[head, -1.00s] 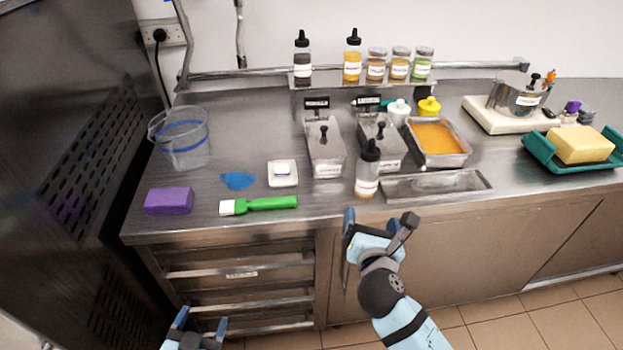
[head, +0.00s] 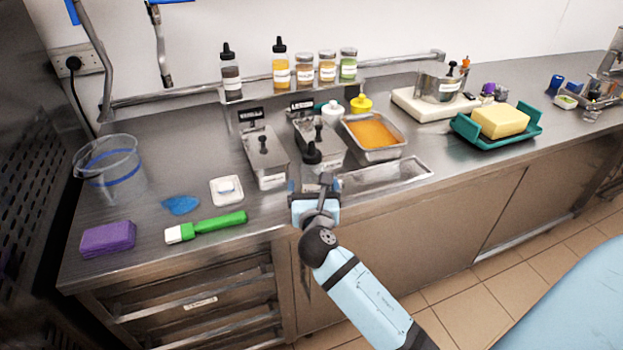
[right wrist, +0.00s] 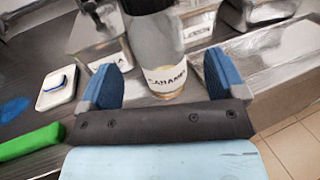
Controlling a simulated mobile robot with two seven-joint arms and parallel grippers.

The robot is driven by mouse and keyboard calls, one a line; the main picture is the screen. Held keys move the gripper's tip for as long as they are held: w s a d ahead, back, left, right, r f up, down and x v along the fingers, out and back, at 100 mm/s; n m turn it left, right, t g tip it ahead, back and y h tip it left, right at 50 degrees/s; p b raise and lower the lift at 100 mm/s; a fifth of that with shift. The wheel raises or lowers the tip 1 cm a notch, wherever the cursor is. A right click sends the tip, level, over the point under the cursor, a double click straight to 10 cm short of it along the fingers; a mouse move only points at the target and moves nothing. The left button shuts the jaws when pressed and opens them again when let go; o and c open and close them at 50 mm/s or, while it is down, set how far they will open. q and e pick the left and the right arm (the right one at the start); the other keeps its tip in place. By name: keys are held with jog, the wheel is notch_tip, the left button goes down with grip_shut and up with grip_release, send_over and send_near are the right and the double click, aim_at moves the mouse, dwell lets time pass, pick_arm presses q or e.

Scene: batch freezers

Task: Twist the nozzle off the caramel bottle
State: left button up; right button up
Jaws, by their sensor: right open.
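The caramel bottle is clear with a dark top and a caramel label (right wrist: 166,77). It stands upright on the counter near the front edge, and in the head view its black nozzle (head: 311,153) shows above my right gripper (head: 314,187), which hides most of its body. In the right wrist view, my right gripper (right wrist: 163,80) is open, with a blue finger on each side of the bottle's lower body and gaps to both. The nozzle is outside the right wrist view. My left gripper is not in view.
Lidded metal bins (head: 265,158) stand behind and left of the bottle. A green brush (head: 218,225), white dish (head: 227,191) and purple sponge (head: 108,239) lie left. An orange-filled tray (head: 374,134) is right. Similar nozzle bottles (head: 281,66) stand on the shelf.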

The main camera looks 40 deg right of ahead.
aim_at(312, 178)
jog(key=x, duration=0.5)
jog(key=c, duration=1)
jog(key=shift+r, duration=0.15)
jog(key=shift+r, duration=0.6)
notch_tip(312, 178, up, 19)
jog(key=p, duration=0.4)
jog(key=shift+f, duration=0.15)
jog(key=o, duration=0.4)
jog(key=shift+c, duration=0.2)
jog(key=c, duration=0.7)
